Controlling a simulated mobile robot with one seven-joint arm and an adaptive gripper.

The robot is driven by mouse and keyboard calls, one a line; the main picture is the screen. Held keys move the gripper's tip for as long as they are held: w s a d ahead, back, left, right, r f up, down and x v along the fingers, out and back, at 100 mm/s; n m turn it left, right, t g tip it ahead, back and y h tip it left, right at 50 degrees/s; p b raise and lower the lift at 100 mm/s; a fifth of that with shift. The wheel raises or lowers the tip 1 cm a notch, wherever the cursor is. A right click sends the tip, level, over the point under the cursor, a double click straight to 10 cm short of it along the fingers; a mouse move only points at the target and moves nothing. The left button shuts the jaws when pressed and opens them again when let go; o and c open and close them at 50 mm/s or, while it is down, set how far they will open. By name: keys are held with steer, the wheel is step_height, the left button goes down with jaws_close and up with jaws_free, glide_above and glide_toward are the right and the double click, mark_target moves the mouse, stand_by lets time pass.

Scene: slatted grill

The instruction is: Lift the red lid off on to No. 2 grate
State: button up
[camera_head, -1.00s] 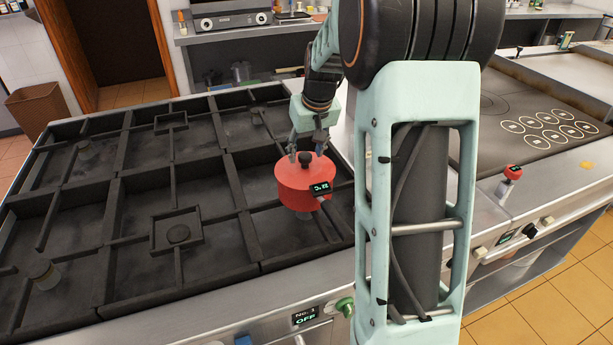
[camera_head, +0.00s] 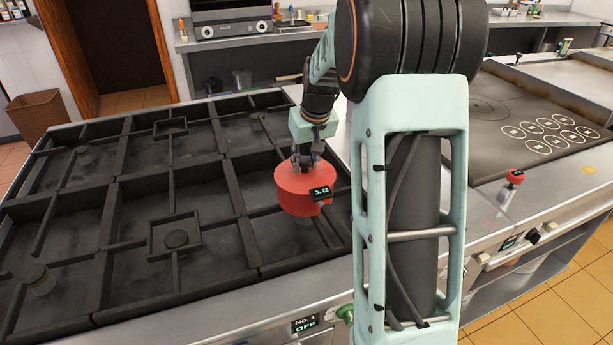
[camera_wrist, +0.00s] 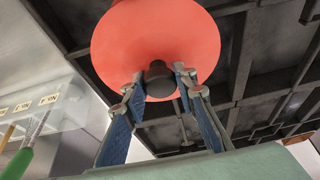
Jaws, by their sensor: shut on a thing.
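A red pot (camera_head: 296,200) with a flat red lid (camera_wrist: 155,35) sits at the right side of the dark slatted grate (camera_head: 262,210). A small display reading about 22 °C is on its front. The lid has a dark knob (camera_wrist: 158,80) on top. My gripper (camera_head: 306,163) is over the lid and shut on the knob, with one finger on each side of it. The lid appears seated on the pot, but the seam is hard to make out. No grate label reading No. 2 can be read in these views.
A panel (camera_head: 305,324) at the front edge reads No. 1 OFF. Open grate lies left and behind. A flat griddle (camera_head: 520,115) with ringed marks and a small red-topped item (camera_head: 515,177) are at the right.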

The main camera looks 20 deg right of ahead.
mark_target(303, 156)
steer(key=shift+r+p, duration=1.35)
steer(key=shift+r, duration=0.7)
jaws_close()
